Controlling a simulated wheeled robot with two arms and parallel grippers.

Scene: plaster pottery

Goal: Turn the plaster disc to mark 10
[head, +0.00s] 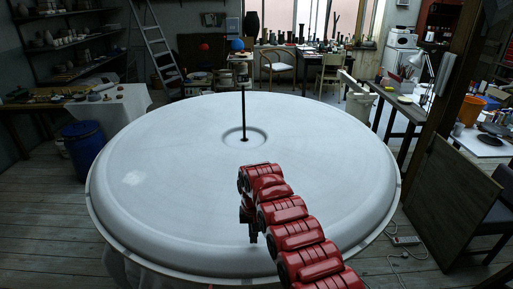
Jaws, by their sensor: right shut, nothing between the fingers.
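The plaster disc (185,185) is a large, round white slab with a rounded rim, filling the middle of the head view. A thin black post (244,115) rises from a round hollow at its centre. A pale patch shows on the disc's left part. I can make out no numbered marks on it. My right gripper (252,238) is shut and empty, pointing down over the near part of the disc. I cannot tell whether it touches the surface. My red right arm hides part of the near right rim. My left gripper is not in view.
A blue bin (84,143) stands close to the disc's left. A wooden board (450,190) and a post stand at the right, near a power strip (405,241) with cables on the floor. A ladder (158,45), chairs and worktables are behind.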

